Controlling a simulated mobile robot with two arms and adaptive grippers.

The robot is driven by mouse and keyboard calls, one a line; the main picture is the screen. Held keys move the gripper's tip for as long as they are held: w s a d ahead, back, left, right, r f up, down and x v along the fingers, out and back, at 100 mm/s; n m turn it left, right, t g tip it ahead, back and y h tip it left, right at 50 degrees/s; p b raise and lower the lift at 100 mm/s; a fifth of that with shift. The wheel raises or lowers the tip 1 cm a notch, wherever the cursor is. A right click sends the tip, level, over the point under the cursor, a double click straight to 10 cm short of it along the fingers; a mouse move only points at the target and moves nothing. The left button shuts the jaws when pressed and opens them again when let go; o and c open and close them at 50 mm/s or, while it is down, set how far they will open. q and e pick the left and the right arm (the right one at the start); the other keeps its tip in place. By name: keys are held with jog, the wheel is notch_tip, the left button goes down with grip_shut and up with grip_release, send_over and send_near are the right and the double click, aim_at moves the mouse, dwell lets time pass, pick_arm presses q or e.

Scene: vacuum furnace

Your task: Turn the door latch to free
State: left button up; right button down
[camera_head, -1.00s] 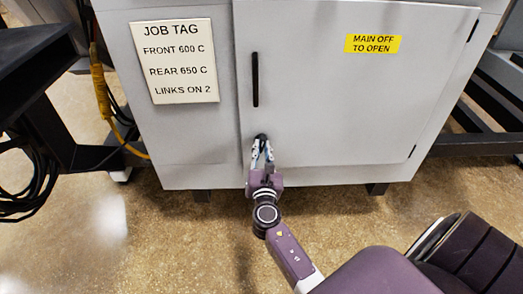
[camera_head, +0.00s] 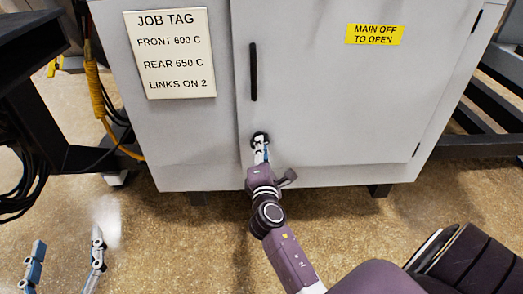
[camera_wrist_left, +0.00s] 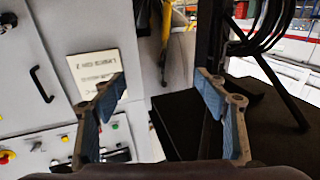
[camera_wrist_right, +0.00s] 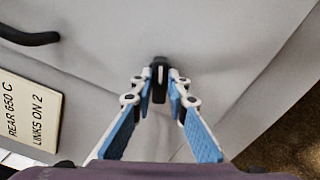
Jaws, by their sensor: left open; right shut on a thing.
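The door latch (camera_wrist_right: 159,80) is a small black knob low on the grey cabinet door (camera_head: 330,110). In the head view the latch (camera_head: 260,138) is partly covered by my right gripper (camera_head: 261,150). The right wrist view shows my right gripper (camera_wrist_right: 159,88) shut with its fingertips on either side of the latch. The latch grip looks lengthwise between the fingers. My left gripper (camera_head: 65,262) is open and empty at the lower left of the head view, over the floor. It also shows open in the left wrist view (camera_wrist_left: 160,85).
A black vertical door handle (camera_head: 253,72) is above the latch. A job tag (camera_head: 170,53) is left of the door and a yellow sign (camera_head: 375,35) is on it. A black frame (camera_head: 40,110) with cables stands at left. Floor in front is open.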

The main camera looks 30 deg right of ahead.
pick_arm(q)
notch_tip(320, 180, up, 8)
jog(key=s+t+h+b, duration=0.1)
jog(key=t, duration=0.2)
jog(key=shift+s+d+f+t, duration=0.2)
jog(key=shift+d+f+t, duration=0.1)
jog(key=shift+t, duration=0.1)
pick_arm(e)
jog(key=shift+m, duration=1.5)
jog(key=c, duration=1.9)
grip_release()
